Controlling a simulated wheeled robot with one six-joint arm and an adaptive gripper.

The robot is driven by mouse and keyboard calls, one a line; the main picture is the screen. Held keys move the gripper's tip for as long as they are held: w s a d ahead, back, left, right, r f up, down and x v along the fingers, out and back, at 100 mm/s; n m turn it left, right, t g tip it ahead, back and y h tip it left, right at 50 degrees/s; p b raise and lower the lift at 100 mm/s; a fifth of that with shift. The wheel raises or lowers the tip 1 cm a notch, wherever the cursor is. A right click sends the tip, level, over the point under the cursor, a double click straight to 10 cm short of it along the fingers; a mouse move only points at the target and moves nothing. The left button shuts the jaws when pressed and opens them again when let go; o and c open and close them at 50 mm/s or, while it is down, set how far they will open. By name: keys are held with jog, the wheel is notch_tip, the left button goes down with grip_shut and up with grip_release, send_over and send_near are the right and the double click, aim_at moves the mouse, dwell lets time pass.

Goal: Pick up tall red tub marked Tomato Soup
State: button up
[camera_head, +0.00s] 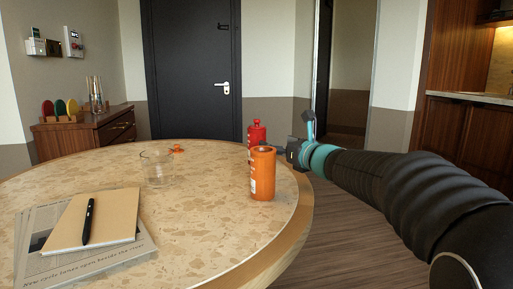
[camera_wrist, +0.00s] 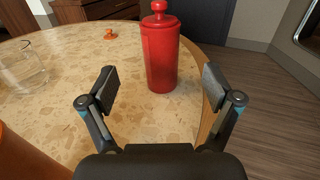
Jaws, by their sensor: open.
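A tall red tub (camera_wrist: 160,58) with a knobbed lid stands upright on the round table, ahead of my gripper in the wrist view. In the head view the red tub (camera_head: 256,129) shows behind an orange tub, which hides its lower part. My gripper (camera_wrist: 160,84) is open, its two fingers spread left and right with the tub just beyond and between their tips. No contact is visible. In the head view my gripper (camera_head: 291,150) is at the table's right edge, partly hidden. No marking is readable on the red tub.
The orange tub (camera_head: 262,175) stands close in front of the red one; it also shows at lower left in the wrist view (camera_wrist: 28,160). A clear glass (camera_head: 158,168) and a small orange object (camera_head: 177,149) stand left. A notebook (camera_head: 95,220) lies on newspapers at front left.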

aim_at(262, 138)
jog(key=p+x, duration=0.1)
jog(key=x, duration=0.8)
jog(key=shift+w+a+f, duration=0.15)
jog(key=shift+a, duration=0.05)
jog(key=c, duration=1.5)
